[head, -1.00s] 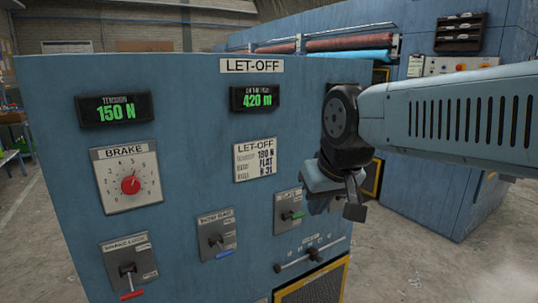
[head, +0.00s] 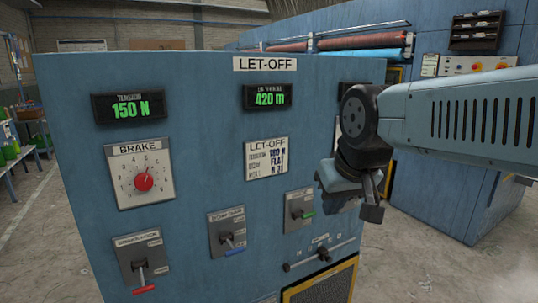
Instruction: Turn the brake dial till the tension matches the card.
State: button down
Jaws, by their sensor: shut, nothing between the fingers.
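The brake dial (head: 144,182) is a red knob on a white numbered scale plate, at the left of the blue let-off panel (head: 205,130) in the head view. Its exact pointer setting is too small to read. The tension display (head: 129,107) above it reads 150 N in green. The let-off card (head: 267,158) is white, right of the dial; its top line looks like 180 N, but the print is blurred. My gripper (head: 370,212) is shut and empty, in front of the panel's right edge, well right of the dial and apart from it.
A slider (head: 322,256) lies beneath the green one. A second display (head: 269,97) reads 420 m. Open floor (head: 32,240) shows at left.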

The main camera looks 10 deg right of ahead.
aim_at(143, 182)
jog(key=z, duration=0.8)
jog(key=k, duration=1.65)
jog(key=u, duration=0.8)
jog(key=i, duration=1)
jog(key=z, duration=0.05)
